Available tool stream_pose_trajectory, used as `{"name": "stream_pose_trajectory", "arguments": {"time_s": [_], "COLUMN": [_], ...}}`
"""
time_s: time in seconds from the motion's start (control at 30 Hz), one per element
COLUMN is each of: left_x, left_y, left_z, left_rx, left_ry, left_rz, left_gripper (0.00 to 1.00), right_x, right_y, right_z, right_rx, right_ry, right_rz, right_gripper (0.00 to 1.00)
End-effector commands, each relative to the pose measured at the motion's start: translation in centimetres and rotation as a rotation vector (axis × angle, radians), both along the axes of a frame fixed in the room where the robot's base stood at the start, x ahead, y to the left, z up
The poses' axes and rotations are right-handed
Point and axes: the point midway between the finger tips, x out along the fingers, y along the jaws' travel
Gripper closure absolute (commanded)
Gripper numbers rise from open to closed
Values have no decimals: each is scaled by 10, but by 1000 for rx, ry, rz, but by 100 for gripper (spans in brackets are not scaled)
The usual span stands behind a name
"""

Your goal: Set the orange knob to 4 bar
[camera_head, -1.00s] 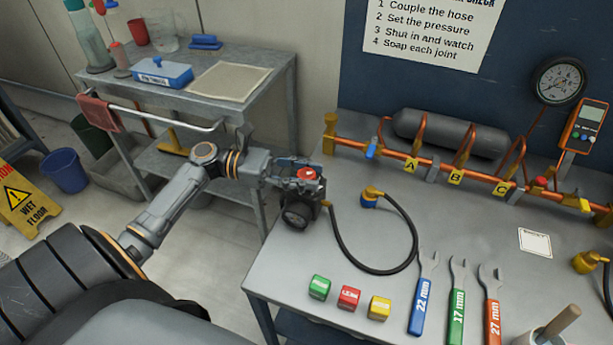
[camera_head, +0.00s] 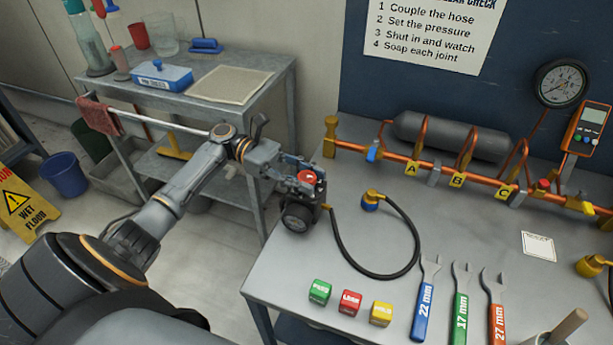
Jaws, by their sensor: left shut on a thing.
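A dark pressure regulator stands at the left edge of the grey bench. Its round gauge (camera_head: 297,218) faces the front, but its needle and scale are too small to read. The orange knob (camera_head: 307,176) is on top of the regulator, with a bright red-orange cap. My left gripper (camera_head: 305,180) comes in from the left and is shut on the knob, its fingers partly hiding the knob's sides. My right gripper is not in view.
A black hose (camera_head: 352,262) loops from the regulator to a brass and blue coupling (camera_head: 371,200). Coloured blocks (camera_head: 349,302) and wrenches (camera_head: 427,298) lie at the front. The orange pipe (camera_head: 395,159) runs along the back. A grey trolley (camera_head: 275,92) stands left.

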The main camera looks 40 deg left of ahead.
Motion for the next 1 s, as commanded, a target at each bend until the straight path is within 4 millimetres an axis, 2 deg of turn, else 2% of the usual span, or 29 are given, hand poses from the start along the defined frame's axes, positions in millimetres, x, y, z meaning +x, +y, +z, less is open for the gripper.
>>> {"name": "stream_pose_trajectory", "arguments": {"time_s": [0.13,0.17,0.27,0.67,0.77,1.0], "left_x": [0,0,0,0,0,-3], "left_y": [0,0,0,6,19,71], "left_z": [-1,-1,-1,-1,-1,0], "left_rx": [1,1,1,1,1,2], "left_ry": [2,2,2,2,2,2], "left_rz": [0,0,0,2,4,5], "left_gripper": [96,61,41,41,41,41], "right_x": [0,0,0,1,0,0], "right_y": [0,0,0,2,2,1], "right_z": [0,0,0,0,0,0], "right_rx": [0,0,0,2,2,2], "right_ry": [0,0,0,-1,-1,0], "right_rz": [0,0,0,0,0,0], "right_gripper": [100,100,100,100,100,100]}}
